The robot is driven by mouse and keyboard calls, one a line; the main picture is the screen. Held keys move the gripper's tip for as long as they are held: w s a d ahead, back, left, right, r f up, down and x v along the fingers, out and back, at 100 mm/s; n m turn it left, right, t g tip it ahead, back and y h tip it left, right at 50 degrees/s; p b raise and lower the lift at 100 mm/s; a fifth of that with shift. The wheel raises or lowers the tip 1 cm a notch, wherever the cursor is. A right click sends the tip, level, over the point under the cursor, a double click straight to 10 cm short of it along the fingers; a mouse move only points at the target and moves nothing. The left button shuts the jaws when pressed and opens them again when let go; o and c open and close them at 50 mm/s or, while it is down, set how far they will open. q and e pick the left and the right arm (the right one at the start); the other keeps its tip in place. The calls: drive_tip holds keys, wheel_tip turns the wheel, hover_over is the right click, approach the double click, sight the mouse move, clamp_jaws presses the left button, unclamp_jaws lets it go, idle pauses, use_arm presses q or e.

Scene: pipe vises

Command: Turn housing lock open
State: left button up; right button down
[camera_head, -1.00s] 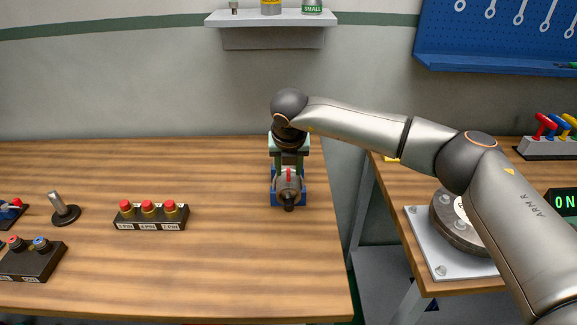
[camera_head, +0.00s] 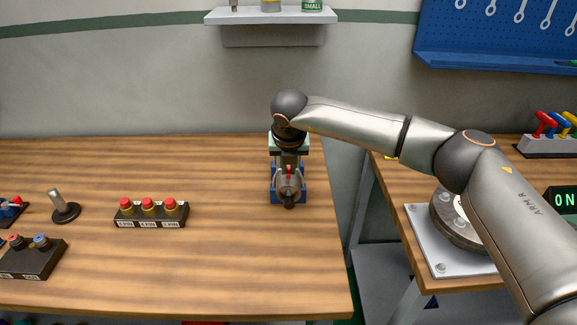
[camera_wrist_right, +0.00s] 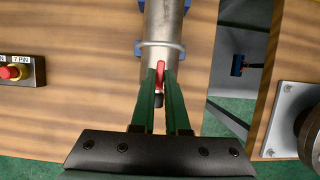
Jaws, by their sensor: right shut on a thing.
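A grey cylindrical housing (camera_wrist_right: 164,22) is held in a blue vise (camera_head: 301,190) near the right end of the wooden table. In the head view my right gripper (camera_head: 289,160) reaches down from above and hides part of the housing. My left gripper is not in view.
A black block with several red-topped connectors (camera_head: 150,213) stands left of the vise. A metal post on a round base (camera_head: 62,207) is farther left. The front middle of the table is clear. A gap separates this table from the right one.

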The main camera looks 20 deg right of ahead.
idle(0.4)
drive_tip(key=n+b, duration=0.1)
drive_tip(key=n+y+b, duration=0.1)
drive_tip(key=shift+d+f+n, duration=0.15)
drive_tip(key=shift+n, duration=0.25)
drive_tip(key=shift+d+n+y+b, duration=0.1)
drive_tip(key=shift+n+y+b, duration=0.35)
drive_tip(key=shift+n, duration=0.45)
drive_tip(key=shift+n+y, duration=0.25)
drive_tip(key=shift+n, duration=0.65)
drive_tip(key=n, duration=0.1)
drive_tip(key=n+y, duration=0.1)
drive_tip(key=shift+w+d+r+n, duration=0.1)
drive_tip(key=shift+d+r+n, duration=0.1)
drive_tip(key=shift+n, duration=0.2)
drive_tip(key=n+g+y, duration=0.1)
drive_tip(key=n, duration=0.2)
drive_tip(key=shift+w+p, duration=0.1)
drive_tip(key=shift+p, duration=0.2)
drive_tip(key=n+g, duration=0.1)
drive_tip(key=n, duration=0.2)
drive_tip(key=n+g+y, duration=0.1)
drive_tip(key=n, duration=0.1)
drive_tip(key=shift+w+d+n+p, duration=0.1)
drive_tip(key=shift+w+n+p, duration=0.05)
drive_tip(key=shift+n+p, duration=0.25)
